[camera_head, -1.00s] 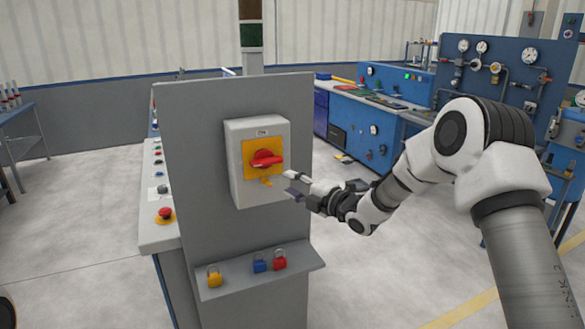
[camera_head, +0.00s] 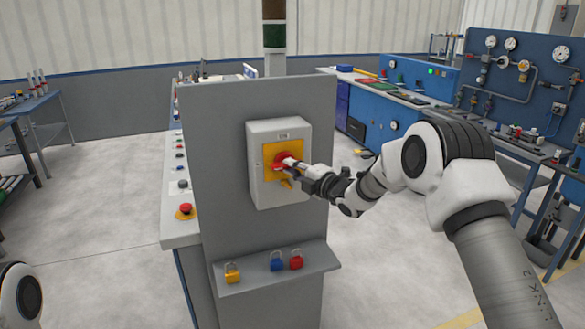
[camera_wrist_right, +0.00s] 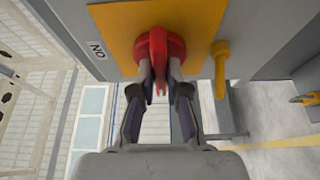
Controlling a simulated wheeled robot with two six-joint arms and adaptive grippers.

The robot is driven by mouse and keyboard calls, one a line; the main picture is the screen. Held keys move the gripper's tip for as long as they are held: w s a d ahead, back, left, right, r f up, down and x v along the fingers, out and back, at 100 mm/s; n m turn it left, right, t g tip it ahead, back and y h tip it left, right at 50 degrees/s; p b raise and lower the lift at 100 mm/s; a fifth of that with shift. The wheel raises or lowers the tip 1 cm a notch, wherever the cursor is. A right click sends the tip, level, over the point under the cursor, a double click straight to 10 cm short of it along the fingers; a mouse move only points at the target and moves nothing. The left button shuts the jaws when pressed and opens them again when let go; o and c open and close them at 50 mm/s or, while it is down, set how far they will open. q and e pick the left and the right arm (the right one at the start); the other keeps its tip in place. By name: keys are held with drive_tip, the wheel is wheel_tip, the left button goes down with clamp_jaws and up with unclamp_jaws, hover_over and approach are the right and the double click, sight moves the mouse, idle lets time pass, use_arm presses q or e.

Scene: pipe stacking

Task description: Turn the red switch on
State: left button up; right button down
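The red switch (camera_head: 281,161) is a rotary handle on a yellow plate on the front of a grey box (camera_head: 262,190). In the right wrist view the red handle (camera_wrist_right: 158,45) points toward my gripper, with an "ON" label at the left. My right gripper (camera_head: 290,167) is at the handle, its fingers (camera_wrist_right: 161,72) on both sides of it and appearing to press on it. The fingertips partly hide the handle in the head view. My left gripper is not in view; only a piece of my left arm shows at the lower left.
The box is on a grey panel (camera_head: 215,150) with a ledge (camera_head: 325,262) holding a yellow padlock (camera_head: 232,274), a blue one (camera_head: 277,262) and a red one (camera_head: 296,260). A yellow tab (camera_wrist_right: 220,65) is beside the handle.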

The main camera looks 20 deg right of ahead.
drive_tip(key=shift+f, duration=0.1)
drive_tip(key=m+t+b, duration=0.1)
drive_tip(key=m+b, duration=0.3)
drive_tip(key=b, duration=0.1)
drive_tip(key=f+m+t+h+b, duration=0.1)
drive_tip(key=m+t+b, duration=0.1)
drive_tip(key=m+b, duration=0.2)
drive_tip(key=m+t+b, duration=0.1)
drive_tip(key=m+b, duration=0.3)
drive_tip(key=b, duration=0.2)
drive_tip(key=shift+a+f+h, duration=0.15)
drive_tip(key=shift+a+h, duration=0.1)
drive_tip(key=shift+h, duration=0.15)
drive_tip(key=m+h+b, duration=0.1)
drive_tip(key=m, duration=0.1)
drive_tip(key=m+t+h+b, duration=0.1)
drive_tip(key=m+b, duration=0.1)
drive_tip(key=m, duration=0.1)
drive_tip(key=shift+a+t, duration=0.1)
drive_tip(key=shift+t, duration=0.2)
drive_tip(key=shift+a+r+m+h+b, duration=0.15)
drive_tip(key=shift+m+h+b, duration=1)
drive_tip(key=shift+m, duration=1.45)
drive_tip(key=shift+r+h, duration=0.1)
drive_tip(key=shift+h, duration=0.15)
drive_tip(key=c, duration=1.2)
unclamp_jaws()
